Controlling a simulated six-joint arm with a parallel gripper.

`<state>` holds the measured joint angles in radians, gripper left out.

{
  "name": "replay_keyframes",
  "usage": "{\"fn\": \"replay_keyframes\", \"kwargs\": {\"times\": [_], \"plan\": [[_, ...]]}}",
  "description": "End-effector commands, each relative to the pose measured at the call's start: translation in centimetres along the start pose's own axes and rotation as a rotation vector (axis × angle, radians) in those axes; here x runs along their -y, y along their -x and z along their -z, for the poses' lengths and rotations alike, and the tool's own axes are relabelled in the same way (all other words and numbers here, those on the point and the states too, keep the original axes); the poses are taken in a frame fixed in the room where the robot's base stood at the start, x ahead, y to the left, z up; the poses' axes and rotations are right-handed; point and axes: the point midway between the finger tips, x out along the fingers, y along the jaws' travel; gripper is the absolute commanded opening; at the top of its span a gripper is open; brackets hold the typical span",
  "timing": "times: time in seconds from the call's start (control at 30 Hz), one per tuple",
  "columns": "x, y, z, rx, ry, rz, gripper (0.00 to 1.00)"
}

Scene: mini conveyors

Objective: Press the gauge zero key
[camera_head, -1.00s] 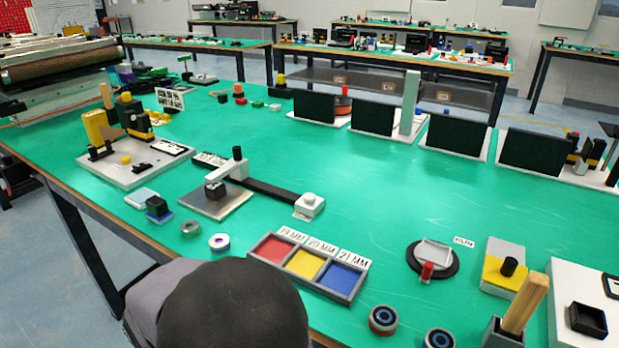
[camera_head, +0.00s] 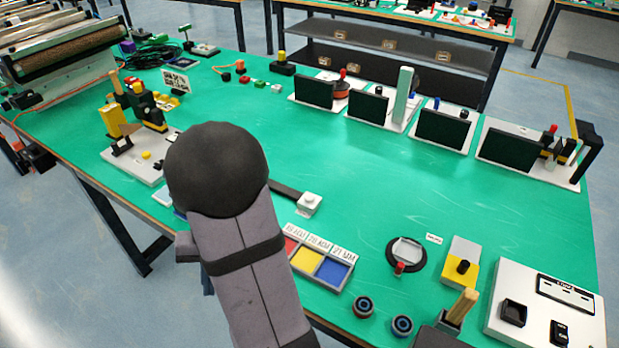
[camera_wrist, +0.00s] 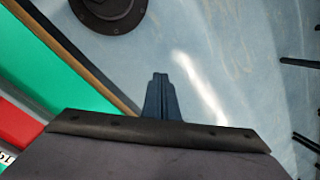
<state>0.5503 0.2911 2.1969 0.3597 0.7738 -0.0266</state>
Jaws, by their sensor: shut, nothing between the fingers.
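No key marked as gauge zero is legible in either view. A white box (camera_head: 536,327) at the right edge of the bench in the head view bears a dark display strip (camera_head: 566,293) and two black square parts, one nearer left (camera_head: 513,312) and one nearer the front (camera_head: 558,333). I cannot tell whether either is the key. A measuring stand with a black bar (camera_head: 285,190) and white end block (camera_head: 309,203) is mostly hidden behind my arm. My gripper (camera_wrist: 160,80) shows in the wrist view, shut and empty, over the floor beside the bench edge.
A tray (camera_head: 334,290) with red, yellow and blue compartments lies just right of my arm. Two dark rings (camera_head: 363,307) (camera_head: 402,325), a round black stand (camera_head: 407,254) and a yellow-grey block (camera_head: 460,264) stand nearby. Dark panels (camera_head: 440,130) line the back. The bench middle is clear.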

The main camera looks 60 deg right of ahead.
Motion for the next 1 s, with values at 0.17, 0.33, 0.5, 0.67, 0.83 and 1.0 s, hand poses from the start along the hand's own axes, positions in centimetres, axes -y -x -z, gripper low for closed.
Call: {"fn": "replay_keyframes", "kwargs": {"times": [0.17, 0.33, 0.5, 0.67, 0.83, 1.0], "plan": [[-0.6, 4.8, 1.8, 0.002, -0.136, 0.057, 0.0], [-1.8, 8.1, 3.9, 0.0, -0.274, 0.122, 0.0], [-3.9, 11.4, 6.2, -0.003, -0.437, 0.206, 0.0], [-7.1, 14.9, 8.7, -0.016, -0.619, 0.313, 0.0], [-11.6, 18.8, 11.1, -0.042, -0.819, 0.446, 0.0], [-16.5, 22.1, 12.6, -0.084, -0.99, 0.575, 0.0]]}}
